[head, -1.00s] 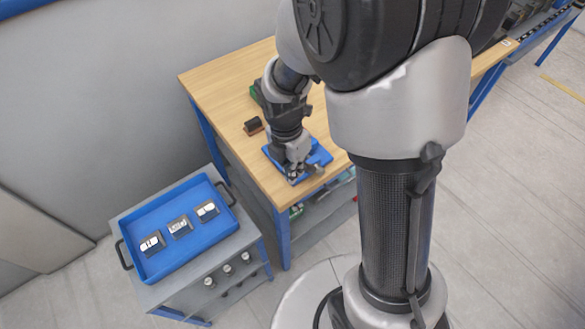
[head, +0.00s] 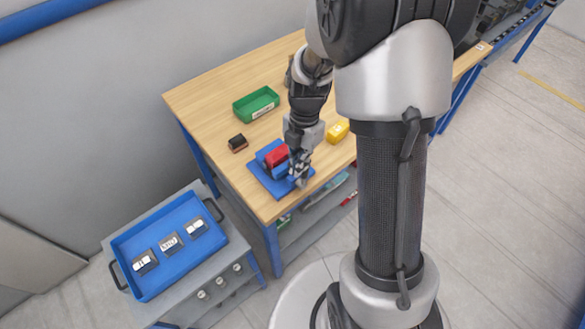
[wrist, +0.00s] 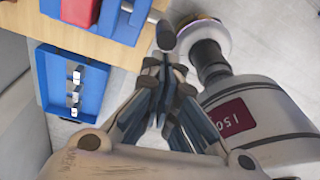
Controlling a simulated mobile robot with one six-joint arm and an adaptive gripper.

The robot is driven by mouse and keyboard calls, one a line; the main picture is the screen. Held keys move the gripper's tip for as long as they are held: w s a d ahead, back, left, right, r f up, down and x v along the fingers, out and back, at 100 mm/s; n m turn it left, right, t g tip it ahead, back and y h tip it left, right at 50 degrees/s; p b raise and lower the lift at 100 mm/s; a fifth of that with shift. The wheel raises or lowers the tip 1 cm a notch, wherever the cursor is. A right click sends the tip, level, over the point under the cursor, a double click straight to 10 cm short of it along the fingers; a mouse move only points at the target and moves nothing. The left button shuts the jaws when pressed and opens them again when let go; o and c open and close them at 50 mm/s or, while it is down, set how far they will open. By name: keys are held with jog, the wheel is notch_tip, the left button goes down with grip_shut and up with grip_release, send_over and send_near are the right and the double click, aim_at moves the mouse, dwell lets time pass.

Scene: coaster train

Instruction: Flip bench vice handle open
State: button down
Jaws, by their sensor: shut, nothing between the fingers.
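The bench vice (head: 266,158) is blue on a blue base plate near the table's front corner, with a red block (head: 277,155) between its jaws. In the wrist view part of the vice (wrist: 112,13) and the red block (wrist: 78,10) show at the top left. A grey rod with a rounded dark end, seemingly the vice handle (wrist: 165,36), reaches just ahead of my fingertips. My gripper (head: 301,181) is at the vice's right side, pointing down. In the wrist view my gripper (wrist: 160,68) is shut and empty, close to the handle end; contact cannot be told.
A green bin (head: 256,104), a small dark and brown block (head: 238,143) and a yellow block (head: 338,131) are on the wooden table (head: 205,95). A blue tray (head: 150,285) with three metal parts sits on a grey cart to the left.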

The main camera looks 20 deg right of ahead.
jog(key=w+d+f+b, duration=0.1)
jog(key=w+d+f, duration=0.1)
jog(key=d, duration=0.7)
jog(key=shift+w+d, duration=0.15)
jog(key=shift+w, duration=0.3)
